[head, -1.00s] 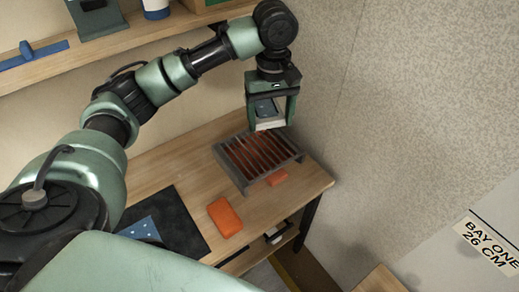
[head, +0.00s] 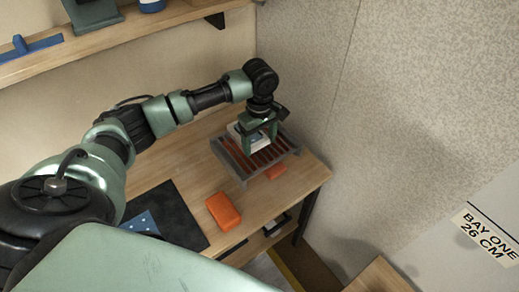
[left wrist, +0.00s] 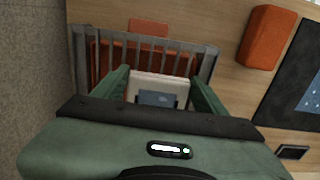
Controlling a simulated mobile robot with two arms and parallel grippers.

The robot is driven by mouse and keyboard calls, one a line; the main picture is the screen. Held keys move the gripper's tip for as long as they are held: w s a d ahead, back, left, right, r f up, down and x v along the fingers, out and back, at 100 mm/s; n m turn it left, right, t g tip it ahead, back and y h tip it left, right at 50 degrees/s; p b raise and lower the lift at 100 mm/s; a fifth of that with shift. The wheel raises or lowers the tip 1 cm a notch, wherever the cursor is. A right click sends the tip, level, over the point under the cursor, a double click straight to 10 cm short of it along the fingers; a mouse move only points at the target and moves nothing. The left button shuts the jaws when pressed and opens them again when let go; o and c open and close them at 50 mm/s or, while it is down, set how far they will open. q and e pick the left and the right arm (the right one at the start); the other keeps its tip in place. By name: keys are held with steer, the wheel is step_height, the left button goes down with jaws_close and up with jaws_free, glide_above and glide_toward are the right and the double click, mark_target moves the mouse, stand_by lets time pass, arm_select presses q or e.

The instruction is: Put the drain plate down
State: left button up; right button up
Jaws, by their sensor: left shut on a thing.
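A pale plate with a blue-grey patch, seemingly the drain plate, is between the fingers of my left gripper (head: 260,146). In the left wrist view the plate (left wrist: 160,82) shows its white edge and blue-grey middle between the two green fingers. My left gripper is shut on it and points down over a grey slatted rack (head: 231,164) on the table. The rack also shows in the left wrist view (left wrist: 80,62), with orange-red visible between its slats. I cannot tell whether the plate touches the slats. My right gripper is not in view.
An orange block (head: 223,211) lies in front of the rack, and a smaller orange piece (head: 275,171) lies at its front edge. A black mat (head: 172,206) with a blue piece lies at left. A speckled wall (head: 390,100) stands close at right.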

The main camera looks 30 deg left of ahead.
arm_select(q)
step_height(320, 180, down, 4)
steer(key=shift+r, duration=0.2)
steer(key=shift+f, duration=0.4)
steer(key=o, duration=1.5)
steer(key=shift+f, duration=0.1)
steer(key=shift+o, duration=0.2)
step_height(320, 180, up, 12)
steer(key=shift+r+b, duration=0.2)
steer(key=shift+b, duration=0.1)
